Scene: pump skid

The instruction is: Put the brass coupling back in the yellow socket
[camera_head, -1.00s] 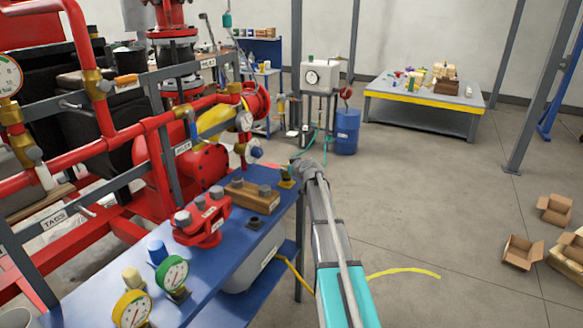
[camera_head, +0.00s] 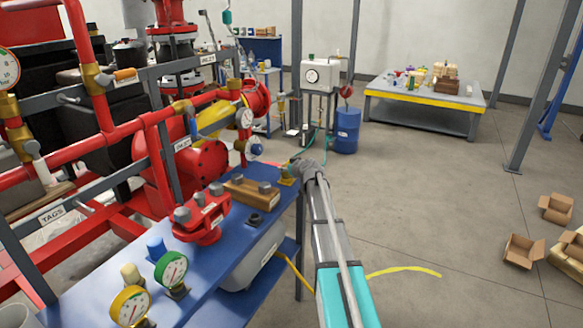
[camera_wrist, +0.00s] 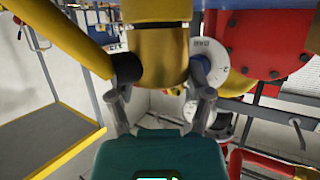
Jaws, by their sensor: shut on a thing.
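My gripper (camera_wrist: 160,82) is shut on the brass coupling (camera_wrist: 160,58), a smooth gold cylinder between its two grey fingers in the wrist view. My gripper (camera_head: 301,171) also shows in the head view, seen from behind at the far right corner of the blue bench, largely hidden by my own wrist. A small yellow piece (camera_head: 287,177), which looks like the yellow socket, is at that corner just left of my gripper. Whether the coupling touches the socket cannot be told.
The blue bench (camera_head: 190,300) carries a wooden block (camera_head: 250,194), a red flanged fitting (camera_head: 203,220), a green gauge (camera_head: 172,270) and a yellow gauge (camera_head: 130,306). Red pipework (camera_head: 70,150) stands to the left. Floor to the right is open, with cardboard boxes (camera_head: 524,250) far right.

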